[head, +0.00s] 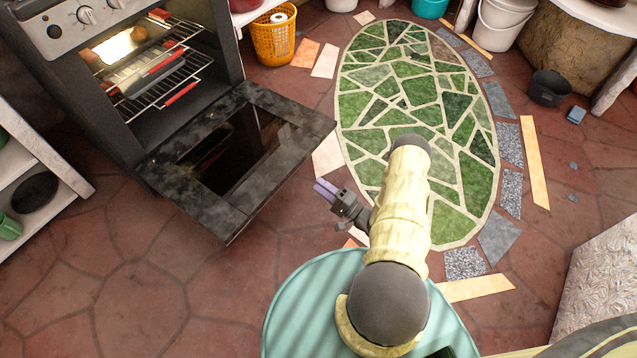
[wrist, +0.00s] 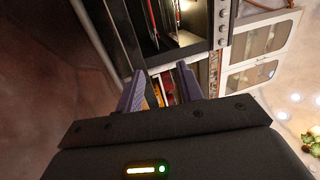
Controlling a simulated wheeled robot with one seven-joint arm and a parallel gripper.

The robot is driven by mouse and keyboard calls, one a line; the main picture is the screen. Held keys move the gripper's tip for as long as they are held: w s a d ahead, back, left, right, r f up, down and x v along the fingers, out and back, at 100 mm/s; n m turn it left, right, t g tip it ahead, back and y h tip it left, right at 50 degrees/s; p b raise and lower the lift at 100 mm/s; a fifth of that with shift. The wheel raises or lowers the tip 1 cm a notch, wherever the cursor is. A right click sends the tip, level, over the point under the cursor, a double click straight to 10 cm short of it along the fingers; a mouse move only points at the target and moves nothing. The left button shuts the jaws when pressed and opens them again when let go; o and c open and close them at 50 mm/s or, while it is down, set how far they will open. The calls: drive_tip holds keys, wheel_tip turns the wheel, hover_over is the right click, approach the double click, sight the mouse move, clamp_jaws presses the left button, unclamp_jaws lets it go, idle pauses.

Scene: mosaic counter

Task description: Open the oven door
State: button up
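The oven (head: 60,100) stands at the upper left of the head view, its cavity lit and exposed. Its dark door (head: 240,155) is swung down, lying out flat or nearly so in front of the cavity, with a glass pane in its middle. My gripper (head: 325,190) is just off the door's outer right corner, apart from it in the picture. In the wrist view my gripper (wrist: 160,88) has its two purple fingers spread with nothing held between them. The oven front (wrist: 205,30) shows sideways beyond the fingers.
Inside the oven are wire racks (head: 165,80) with red-handled items. An orange basket (head: 273,38) stands right of the oven. A white shelf (head: 35,165) is at the left. A green mosaic oval (head: 415,85) covers the floor at centre right. Floor left of my arm is clear.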

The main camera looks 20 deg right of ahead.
drive_tip(key=shift+w+r, duration=0.2)
drive_tip(key=shift+w, duration=0.05)
drive_tip(key=c, duration=0.6)
drive_tip(key=w+r+n+g+h+p, duration=0.1)
drive_tip(key=w+r+n, duration=0.1)
drive_tip(key=w+r, duration=0.1)
drive_tip(key=w+r+n+g+h+p, duration=0.1)
drive_tip(key=w+r+g, duration=0.1)
drive_tip(key=w+r, duration=0.1)
drive_tip(key=w+r+n+g+h+p, duration=0.1)
drive_tip(key=w+r+n+h, duration=0.1)
drive_tip(key=w+r, duration=0.1)
drive_tip(key=shift+w+d+n+g, duration=0.15)
drive_tip(key=shift+d+n+g, duration=0.15)
clamp_jaws()
wheel_tip(320, 180, up, 18)
drive_tip(key=s+f+n+g+h+p, duration=0.1)
drive_tip(key=n+g+h+p, duration=0.25)
drive_tip(key=h, duration=0.25)
drive_tip(key=s+a+r+n+g+p, duration=0.1)
drive_tip(key=s+a+r+g+p, duration=0.1)
drive_tip(key=s+r, duration=0.6)
drive_tip(key=s+a+r+n+g+h+p, duration=0.1)
drive_tip(key=s+a+r+g, duration=0.3)
drive_tip(key=s, duration=1.1)
wheel_tip(320, 180, up, 5)
drive_tip(key=a, duration=0.2)
drive_tip(key=shift+a+f+p, duration=0.2)
drive_tip(key=shift+a+p, duration=0.1)
drive_tip(key=shift+p, duration=0.05)
